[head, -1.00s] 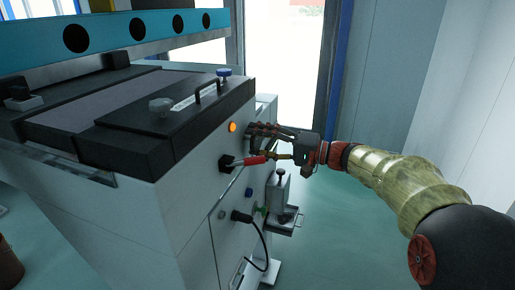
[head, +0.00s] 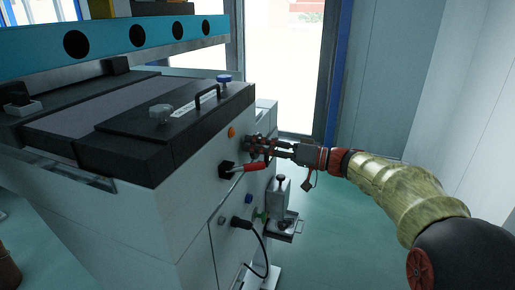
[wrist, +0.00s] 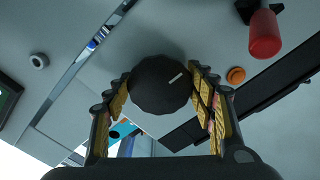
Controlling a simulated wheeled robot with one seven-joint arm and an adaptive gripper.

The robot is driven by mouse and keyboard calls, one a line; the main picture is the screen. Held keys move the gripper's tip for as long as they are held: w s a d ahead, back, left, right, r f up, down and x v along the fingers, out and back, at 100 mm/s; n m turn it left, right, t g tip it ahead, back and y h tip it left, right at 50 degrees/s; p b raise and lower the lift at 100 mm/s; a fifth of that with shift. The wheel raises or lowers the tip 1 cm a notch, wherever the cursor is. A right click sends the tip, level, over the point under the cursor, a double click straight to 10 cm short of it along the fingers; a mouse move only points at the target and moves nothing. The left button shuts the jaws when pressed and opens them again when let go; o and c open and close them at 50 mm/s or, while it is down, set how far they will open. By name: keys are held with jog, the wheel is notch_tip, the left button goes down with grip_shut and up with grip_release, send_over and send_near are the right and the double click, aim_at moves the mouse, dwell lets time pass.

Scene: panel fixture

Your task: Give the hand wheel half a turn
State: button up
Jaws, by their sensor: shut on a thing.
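The hand wheel (wrist: 158,88) is a round black knob with a short white mark at its upper right, seen in the wrist view. My gripper (wrist: 160,95) is shut on it, with one yellow-padded finger at each side of its rim. In the head view my gripper (head: 258,146) reaches from the right to the side panel of the white cabinet, and its fingers mostly hide the wheel there.
A red lever handle (head: 251,167) juts out just below my gripper, and an orange button (head: 231,132) sits above left of it. A bracket with a shelf (head: 283,225) and a black cable (head: 263,246) are lower down. Free floor lies to the right.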

jog(key=shift+f, duration=0.2)
jog(key=o, duration=1.2)
jog(key=shift+r, duration=0.1)
jog(key=shift+c, duration=0.2)
jog(key=shift+d, duration=0.1)
jog(key=v, duration=1.1)
jog(key=shift+s+d, duration=0.15)
jog(key=shift+d, duration=0.25)
